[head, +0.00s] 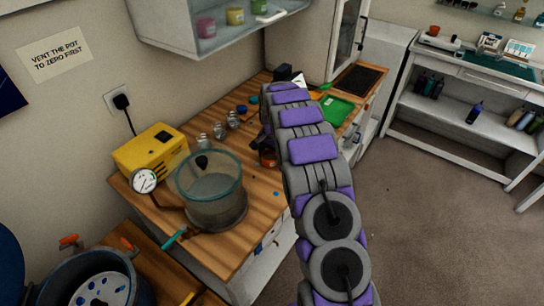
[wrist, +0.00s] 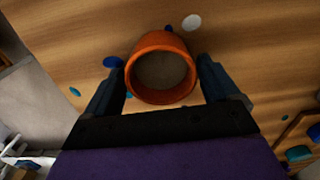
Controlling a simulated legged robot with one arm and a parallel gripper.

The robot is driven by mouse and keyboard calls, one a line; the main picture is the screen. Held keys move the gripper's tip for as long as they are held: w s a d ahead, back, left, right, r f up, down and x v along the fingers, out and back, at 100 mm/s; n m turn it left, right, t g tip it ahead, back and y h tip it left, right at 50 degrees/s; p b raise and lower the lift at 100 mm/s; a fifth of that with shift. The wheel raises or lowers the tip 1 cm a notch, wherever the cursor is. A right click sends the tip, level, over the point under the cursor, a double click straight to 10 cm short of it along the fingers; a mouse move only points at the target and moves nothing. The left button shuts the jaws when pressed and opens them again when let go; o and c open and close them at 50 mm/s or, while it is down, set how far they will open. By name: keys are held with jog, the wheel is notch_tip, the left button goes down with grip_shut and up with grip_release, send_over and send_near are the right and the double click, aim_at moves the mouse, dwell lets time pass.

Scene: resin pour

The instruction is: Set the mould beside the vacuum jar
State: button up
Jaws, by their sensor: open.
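An orange, round, open-topped cup, which I take to be the mould (wrist: 143,92), stands on the wooden bench in the wrist view. Its inside is dull brown. My gripper (wrist: 160,66) is open, with one dark finger on each side of the cup. Whether the fingers touch it I cannot tell. In the head view the orange cup (head: 268,159) shows partly at the left edge of my arm, which hides most of the gripper. The vacuum jar (head: 211,204) is clear with a teal rim and stands on the bench to the left, nearer the front.
A yellow pump (head: 150,149) and a round gauge (head: 144,181) stand left of the jar. Several small glass jars (head: 219,131) stand behind it. A green tray (head: 337,109) lies right of my arm. Bare bench (head: 246,171) shows between jar and cup. A pressure pot (head: 85,275) is at front left.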

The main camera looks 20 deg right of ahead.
notch_tip(320, 180, up, 11)
jog(key=p, duration=0.3)
jog(key=s+a+r+n, duration=0.3)
jog(key=s+a+r, duration=0.2)
jog(key=s+r, duration=0.45)
jog(key=s+a+r+n, duration=0.1)
jog(key=s+a+n, duration=0.1)
jog(key=s, duration=1.1)
jog(key=s+a+r+n+g, duration=0.1)
jog(key=s+a+n, duration=0.2)
jog(key=s, duration=1)
jog(key=s+a+r+n, duration=0.1)
jog(key=s+a+n, duration=0.2)
jog(key=s, duration=1)
jog(key=shift+s+a+r+g, duration=0.15)
jog(key=shift+s+g, duration=0.15)
jog(key=shift+g, duration=0.1)
